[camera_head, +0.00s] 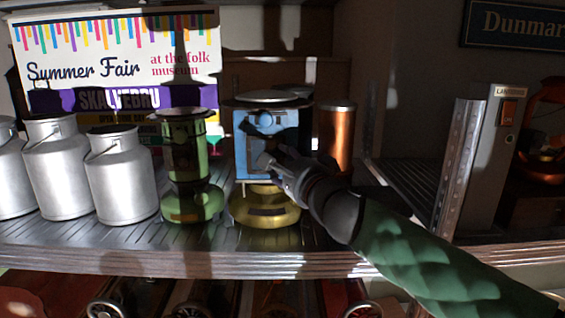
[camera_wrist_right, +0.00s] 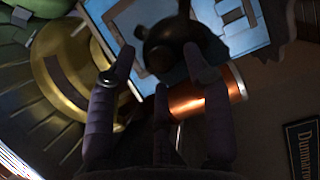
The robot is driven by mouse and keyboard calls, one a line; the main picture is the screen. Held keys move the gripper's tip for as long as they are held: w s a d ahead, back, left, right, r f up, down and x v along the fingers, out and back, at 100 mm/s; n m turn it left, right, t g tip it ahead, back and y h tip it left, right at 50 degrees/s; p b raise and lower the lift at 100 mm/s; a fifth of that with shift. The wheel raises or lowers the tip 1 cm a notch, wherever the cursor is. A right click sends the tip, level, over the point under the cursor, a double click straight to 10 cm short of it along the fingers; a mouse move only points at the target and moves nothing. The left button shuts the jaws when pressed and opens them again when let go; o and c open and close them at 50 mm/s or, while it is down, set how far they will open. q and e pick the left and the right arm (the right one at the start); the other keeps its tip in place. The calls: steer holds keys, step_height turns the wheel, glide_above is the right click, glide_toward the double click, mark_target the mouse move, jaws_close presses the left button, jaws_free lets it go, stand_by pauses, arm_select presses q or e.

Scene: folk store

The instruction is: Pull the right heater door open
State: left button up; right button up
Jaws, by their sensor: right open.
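The right heater (camera_head: 252,150) has a blue body, a dark top plate and a brass base (camera_head: 250,210). It stands upright on the shelf, right of a green heater (camera_head: 187,150). My right gripper (camera_head: 270,162) is open at the lower right of the blue front and partly hides it. In the wrist view its fingers (camera_wrist_right: 160,60) are spread before the blue panel (camera_wrist_right: 120,22), around a dark rounded part (camera_wrist_right: 168,45). I cannot tell whether they touch it, nor whether the door is ajar. My left gripper is not in view.
A copper cylinder (camera_head: 337,140) stands close behind the right heater's right side. Several milk cans (camera_head: 122,180) stand left of the green heater. A Summer Fair sign (camera_head: 120,55) is behind. A metal post (camera_head: 460,165) rises at right. The shelf's front edge (camera_head: 180,262) is below.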

steer(key=shift+w+r, duration=0.15)
steer(key=shift+w, duration=0.15)
steer(key=shift+w+a, duration=0.25)
steer(key=shift+w, duration=0.1)
steer(key=shift+s+d, duration=0.1)
steer(key=shift+s, duration=0.1)
jaws_close()
